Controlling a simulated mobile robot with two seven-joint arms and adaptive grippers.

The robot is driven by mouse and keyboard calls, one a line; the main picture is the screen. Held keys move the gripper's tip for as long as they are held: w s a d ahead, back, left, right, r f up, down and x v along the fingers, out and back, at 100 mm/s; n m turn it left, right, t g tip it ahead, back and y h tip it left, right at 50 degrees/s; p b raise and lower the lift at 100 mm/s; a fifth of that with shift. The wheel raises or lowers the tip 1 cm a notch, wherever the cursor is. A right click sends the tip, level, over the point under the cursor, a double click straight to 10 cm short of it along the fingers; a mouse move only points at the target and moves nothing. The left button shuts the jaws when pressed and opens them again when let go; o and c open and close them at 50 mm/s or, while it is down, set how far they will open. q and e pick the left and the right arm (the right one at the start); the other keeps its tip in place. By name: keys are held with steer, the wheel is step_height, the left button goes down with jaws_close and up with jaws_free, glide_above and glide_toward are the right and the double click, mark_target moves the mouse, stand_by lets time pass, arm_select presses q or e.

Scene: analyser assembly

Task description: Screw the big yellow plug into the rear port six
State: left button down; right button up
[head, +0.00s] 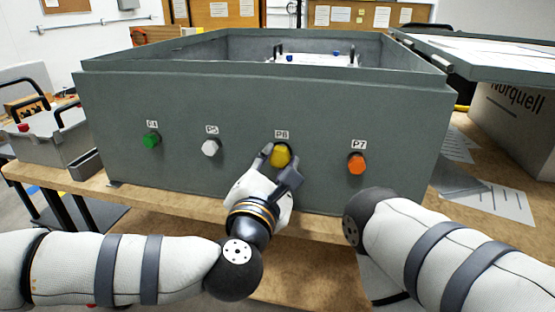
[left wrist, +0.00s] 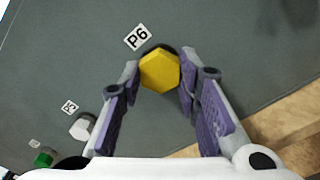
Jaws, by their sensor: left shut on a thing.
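The big yellow plug (head: 281,155) is at the port under the P6 label (head: 282,135) on the grey case's near wall. It also shows in the left wrist view (left wrist: 160,71) as a yellow hexagonal head close to the wall. My left gripper (head: 278,164) is shut on the plug, with one finger on either side of it. How deep the plug sits in the port cannot be seen. My right arm comes in from the right, and its gripper is out of view.
The grey case (head: 235,100) stands open on a wooden table (head: 190,206). Its wall also holds a green plug (head: 151,141) at P4, a white plug (head: 210,148) at P5 and an orange plug (head: 357,164) at P7. A cardboard box (head: 512,130) and papers are at right.

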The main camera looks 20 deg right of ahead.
arm_select(q)
steer(key=m+p, duration=0.1)
steer(key=m, duration=0.2)
steer(key=r+m+p, duration=0.1)
steer(key=m, duration=0.2)
steer(key=m+p, duration=0.2)
steer(key=m, duration=0.7)
steer(key=shift+m+p, duration=0.4)
steer(key=m, duration=0.2)
steer(key=shift+d+f+m, duration=0.1)
steer(key=shift+m, duration=0.3)
steer(key=m, duration=0.4)
steer(key=shift+f, duration=0.3)
steer(key=c, duration=1.3)
jaws_free()
steer(key=shift+w+f, duration=0.1)
arm_select(e)
steer(key=w+r+t, duration=0.2)
steer(key=w+r, duration=0.4)
steer(key=shift+w+r+t, duration=0.2)
steer(key=shift+w+t, duration=0.1)
